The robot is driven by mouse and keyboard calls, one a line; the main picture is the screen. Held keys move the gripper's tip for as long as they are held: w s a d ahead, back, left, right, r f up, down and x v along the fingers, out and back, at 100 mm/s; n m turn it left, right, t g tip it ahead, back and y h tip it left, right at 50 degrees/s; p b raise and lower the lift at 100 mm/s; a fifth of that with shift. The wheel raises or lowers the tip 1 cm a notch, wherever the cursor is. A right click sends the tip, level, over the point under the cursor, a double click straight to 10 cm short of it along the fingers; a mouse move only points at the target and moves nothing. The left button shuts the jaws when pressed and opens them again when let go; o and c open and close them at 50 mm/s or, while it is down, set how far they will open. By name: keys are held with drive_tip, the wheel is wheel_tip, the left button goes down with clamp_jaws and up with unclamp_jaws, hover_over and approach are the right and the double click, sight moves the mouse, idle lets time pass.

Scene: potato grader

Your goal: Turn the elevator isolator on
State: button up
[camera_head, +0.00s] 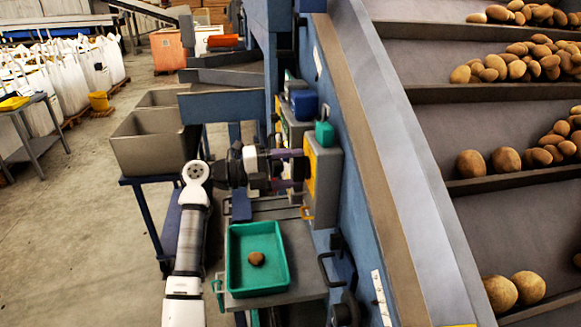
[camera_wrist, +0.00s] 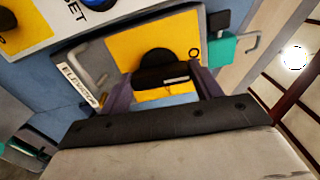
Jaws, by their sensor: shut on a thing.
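The elevator isolator is a grey box (camera_head: 325,185) with a yellow face plate on the side of the blue machine frame. A black rotary handle (camera_wrist: 160,75) with a short white line sits in the middle of the plate. My gripper (camera_wrist: 163,88) has one finger on each side of this handle and is shut on it. In the head view my gripper (camera_head: 302,168) reaches the box from the left; the handle is mostly hidden there.
A teal tray (camera_head: 237,290) with one potato stands below my arm. Grey bins (camera_head: 150,145) stand at left. Another panel (camera_wrist: 30,25) with a blue button is beside the isolator. A teal piece (camera_head: 324,133) projects at the box top. A sloped potato conveyor (camera_head: 425,60) fills the right.

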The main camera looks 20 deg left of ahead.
drive_tip(key=shift+n, duration=0.4)
drive_tip(key=o, duration=1)
drive_tip(key=shift+a, duration=0.1)
drive_tip(key=b+v, duration=0.3)
drive_tip(key=v, duration=1)
drive_tip(key=shift+s+a, duration=0.25)
